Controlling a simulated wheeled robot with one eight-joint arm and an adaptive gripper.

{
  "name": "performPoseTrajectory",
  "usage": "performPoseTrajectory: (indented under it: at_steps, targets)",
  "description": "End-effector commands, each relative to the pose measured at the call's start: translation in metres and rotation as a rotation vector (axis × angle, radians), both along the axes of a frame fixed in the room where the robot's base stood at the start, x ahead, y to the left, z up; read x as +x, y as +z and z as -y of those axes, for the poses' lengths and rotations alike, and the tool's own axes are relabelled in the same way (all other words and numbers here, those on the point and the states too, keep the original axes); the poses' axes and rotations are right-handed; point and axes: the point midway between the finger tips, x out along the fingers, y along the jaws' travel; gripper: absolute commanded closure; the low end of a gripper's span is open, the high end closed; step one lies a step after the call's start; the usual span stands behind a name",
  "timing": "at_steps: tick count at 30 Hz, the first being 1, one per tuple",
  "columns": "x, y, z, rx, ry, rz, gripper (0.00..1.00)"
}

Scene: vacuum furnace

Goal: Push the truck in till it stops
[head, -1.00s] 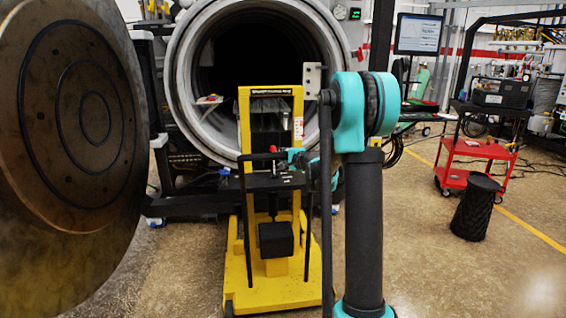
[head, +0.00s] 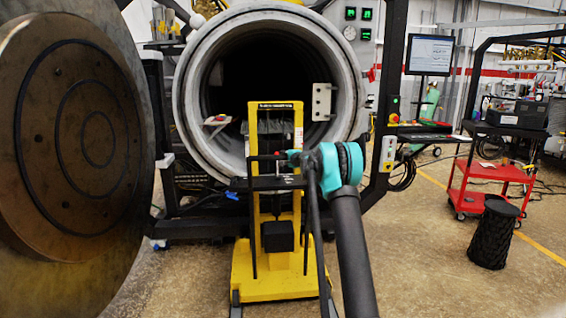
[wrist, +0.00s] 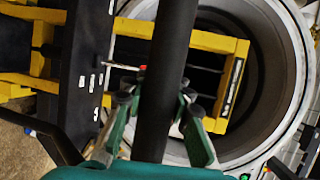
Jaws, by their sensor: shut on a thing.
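The yellow truck (head: 267,275) stands upright on the floor in front of the round furnace chamber (head: 192,105). Its mast (head: 254,140) overlaps the lower part of the chamber mouth in the head view. Whether the truck touches the furnace is hidden behind the mast. In the wrist view, my gripper (wrist: 160,115) has its teal fingers on both sides of a dark bar (wrist: 168,50), shut on it as the truck's handle. The truck's yellow frame (wrist: 232,85) shows beyond it, against the chamber opening. In the head view my gripper (head: 293,155) is small and partly hidden.
The big round furnace door (head: 75,150) stands open at the left. A dark frame with a control panel (head: 388,152) stands right of the chamber. A red cart (head: 490,172) and a black bin (head: 494,235) are further right. Floor between them and my arm is clear.

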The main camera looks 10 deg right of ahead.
Motion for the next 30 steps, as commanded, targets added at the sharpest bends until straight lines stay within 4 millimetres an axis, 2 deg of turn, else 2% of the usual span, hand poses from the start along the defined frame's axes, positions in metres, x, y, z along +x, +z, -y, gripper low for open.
performPoseTrajectory:
  at_steps: [1, 3, 9, 24, 25, 30]
  targets:
    - [0.010, 0.004, 0.006, 0.002, -0.010, 0.003, 1.00]
    - [0.019, 0.004, 0.006, 0.002, -0.011, 0.003, 1.00]
    - [0.037, 0.004, 0.007, 0.002, -0.011, 0.003, 1.00]
    - [0.044, 0.005, 0.008, 0.003, -0.013, 0.003, 1.00]
    - [0.044, 0.005, 0.008, 0.003, -0.014, 0.003, 0.84]
    - [0.043, 0.004, 0.007, 0.001, -0.010, 0.003, 0.63]
